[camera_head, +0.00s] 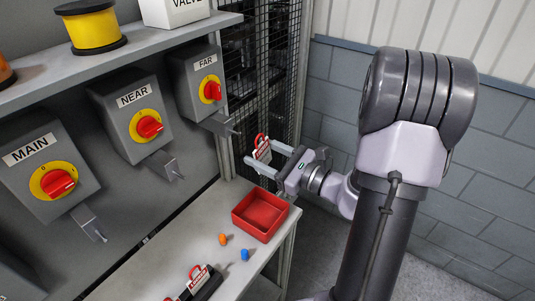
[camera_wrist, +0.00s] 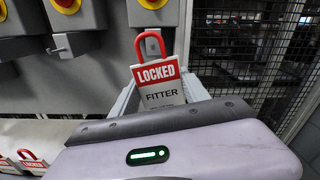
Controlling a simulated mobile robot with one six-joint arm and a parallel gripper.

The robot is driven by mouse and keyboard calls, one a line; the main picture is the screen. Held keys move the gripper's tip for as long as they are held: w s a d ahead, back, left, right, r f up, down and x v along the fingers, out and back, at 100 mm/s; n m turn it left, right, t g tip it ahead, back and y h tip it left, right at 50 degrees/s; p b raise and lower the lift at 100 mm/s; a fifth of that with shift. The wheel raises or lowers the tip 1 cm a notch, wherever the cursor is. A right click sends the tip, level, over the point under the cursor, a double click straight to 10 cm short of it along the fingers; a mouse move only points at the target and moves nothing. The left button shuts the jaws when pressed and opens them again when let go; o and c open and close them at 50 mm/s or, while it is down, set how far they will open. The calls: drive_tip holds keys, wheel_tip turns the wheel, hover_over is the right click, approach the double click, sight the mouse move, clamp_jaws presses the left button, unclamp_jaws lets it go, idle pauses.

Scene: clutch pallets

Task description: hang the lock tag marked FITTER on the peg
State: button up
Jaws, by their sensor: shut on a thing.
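My gripper (camera_head: 262,155) is shut on a red-and-white lock tag (camera_head: 263,150) with a red shackle. In the wrist view the tag (camera_wrist: 160,88) reads LOCKED and FITTER and stands upright, shackle on top. Small grey brackets with thin pegs stick out below the switch boxes: the FAR peg (camera_head: 234,131), the NEAR peg (camera_head: 180,176) and the MAIN peg (camera_head: 101,237). The tag is to the right of and a little below the FAR peg, apart from it in the head view. In the wrist view a grey bracket (camera_wrist: 152,44) shows behind the shackle.
A red tray (camera_head: 244,222) sits on the bench's right end. An orange piece (camera_head: 223,239) and a blue piece (camera_head: 245,254) lie beside it. Another tag (camera_head: 198,276) is on a black holder at the front. A mesh panel (camera_head: 270,70) stands behind my gripper.

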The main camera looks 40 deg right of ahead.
drive_tip(key=f+x, duration=0.1)
drive_tip(key=x, duration=0.6)
drive_tip(key=shift+w+f, duration=0.3)
drive_tip(key=shift+w, duration=0.05)
idle(0.5)
drive_tip(key=o, duration=1.4)
